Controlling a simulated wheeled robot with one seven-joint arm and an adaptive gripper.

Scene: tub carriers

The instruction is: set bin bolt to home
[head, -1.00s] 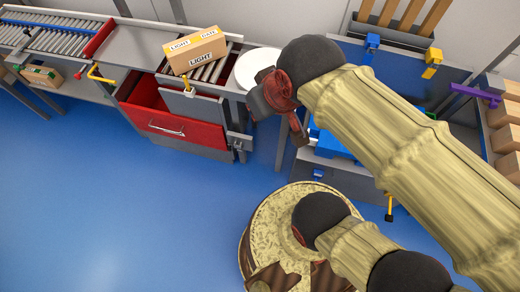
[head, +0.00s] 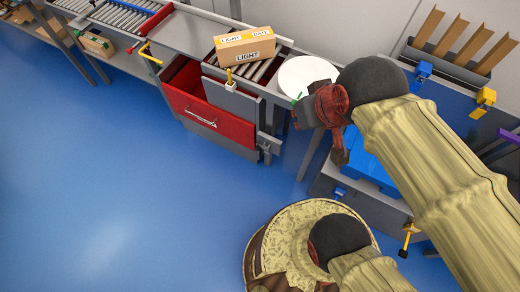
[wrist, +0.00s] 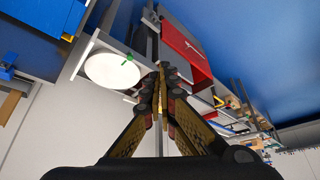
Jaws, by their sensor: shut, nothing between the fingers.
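No label in view marks the bin bolt, so I cannot tell which fitting it is. A yellow-topped peg in a white holder (head: 230,82) stands at the front of the grey bench, above an open red drawer (head: 210,115). A yellow bent handle (head: 149,53) sits further left on the bench front. A yellow and black handle (head: 409,238) hangs at the lower right. My gripper shows in the wrist view (wrist: 159,68), shut and empty, with its fingertips together. In the head view its fingers are partly hidden by my wrist, right of the white round plate (head: 306,75).
A cardboard box marked LIGHT (head: 245,47) rests on rollers. A blue tub (head: 372,160) sits under my arm. Blue (head: 422,72) and yellow (head: 484,100) clips line the blue panel at right. The blue floor (head: 110,170) at left is clear.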

